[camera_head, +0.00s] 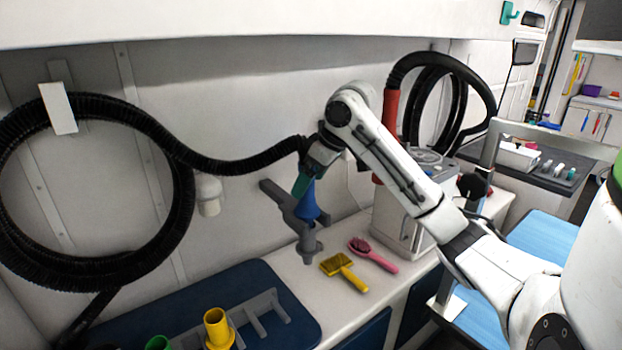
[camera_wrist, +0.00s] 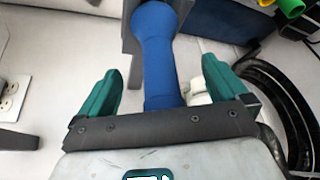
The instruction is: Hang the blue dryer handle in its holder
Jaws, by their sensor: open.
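The blue dryer handle (camera_head: 308,203) stands roughly upright at the grey wall holder (camera_head: 284,205), its lower end meeting the holder's fork. A grey nozzle-like part (camera_head: 308,245) shows just below. In the wrist view the blue handle (camera_wrist: 156,60) runs between the two green fingers, with the grey holder (camera_wrist: 130,40) behind its far end. My gripper (camera_head: 303,183) is at the handle's upper part. Its fingers (camera_wrist: 163,72) are spread, with a visible gap on each side of the handle. The black hose (camera_head: 240,165) reaches the handle's top, partly hidden by my wrist.
A yellow brush (camera_head: 345,271) and a pink brush (camera_head: 372,254) lie on the white counter below. A blue mat (camera_head: 180,300) with a grey rack and a yellow cup (camera_head: 217,328) is at lower left. A white machine (camera_head: 405,205) stands right. The hose coils on the left wall.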

